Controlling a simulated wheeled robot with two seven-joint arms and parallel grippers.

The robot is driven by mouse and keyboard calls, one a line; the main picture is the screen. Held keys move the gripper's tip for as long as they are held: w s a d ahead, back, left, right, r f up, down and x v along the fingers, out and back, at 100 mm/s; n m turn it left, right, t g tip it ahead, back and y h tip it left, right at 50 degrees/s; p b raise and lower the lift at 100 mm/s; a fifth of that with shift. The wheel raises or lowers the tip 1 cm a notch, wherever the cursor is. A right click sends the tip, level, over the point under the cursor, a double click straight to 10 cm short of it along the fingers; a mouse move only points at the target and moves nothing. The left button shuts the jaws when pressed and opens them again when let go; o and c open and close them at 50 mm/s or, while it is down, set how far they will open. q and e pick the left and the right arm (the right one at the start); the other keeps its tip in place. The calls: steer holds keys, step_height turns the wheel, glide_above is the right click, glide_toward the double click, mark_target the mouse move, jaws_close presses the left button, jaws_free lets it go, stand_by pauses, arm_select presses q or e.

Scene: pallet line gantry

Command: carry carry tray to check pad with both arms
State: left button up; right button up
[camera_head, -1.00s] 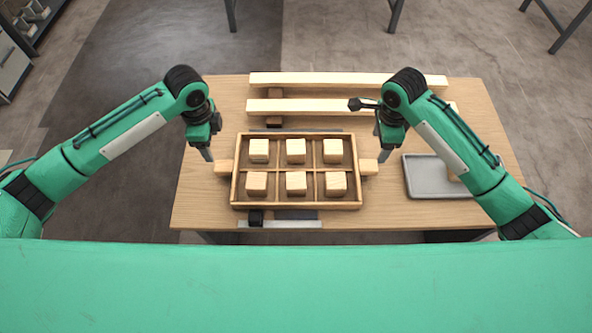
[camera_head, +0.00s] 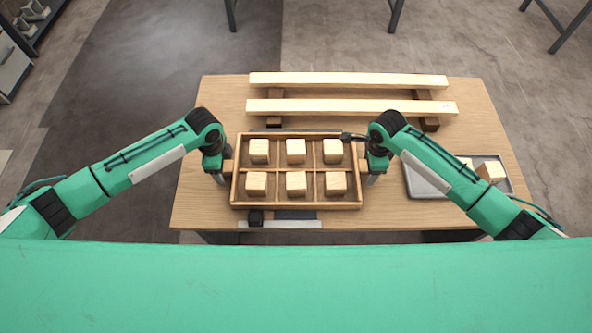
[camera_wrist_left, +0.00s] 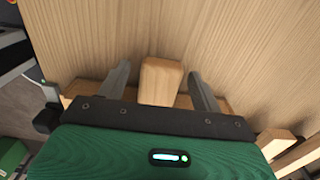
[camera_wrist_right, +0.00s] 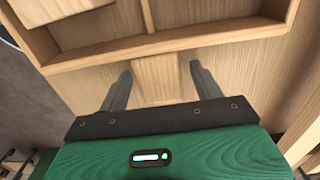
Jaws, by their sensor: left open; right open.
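The carry tray (camera_head: 296,206) is a wooden tray with compartments, each holding a pale wooden cube (camera_head: 295,151). It lies level on the table. My left gripper (camera_head: 219,177) is open at the tray's left handle (camera_wrist_left: 160,80), with a finger on each side of it and visible gaps. My right gripper (camera_head: 371,178) is open at the right handle (camera_wrist_right: 158,78), which shows between its fingers. The arms partly hide both handles in the head view. A dark flat patch (camera_head: 296,214) shows at the tray's front edge; I cannot tell whether it is the check pad.
Two pale beams (camera_head: 348,80) on brown blocks lie across the back of the wooden table (camera_head: 190,205). A grey tray (camera_head: 424,184) with cubes stands at the right, partly behind my right arm. A light strip (camera_head: 280,224) with a black block lies along the front.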

arm_select(q)
steer(key=shift+c, duration=0.5)
arm_select(e)
steer(key=shift+c, duration=0.5)
arm_select(q)
steer(key=c, duration=1.3)
arm_select(e)
steer(key=c, duration=1.3)
arm_select(q)
steer(key=shift+r, duration=0.1)
arm_select(e)
steer(key=shift+r, duration=0.1)
arm_select(q)
steer(key=shift+r, duration=0.1)
arm_select(e)
steer(key=shift+r, duration=0.1)
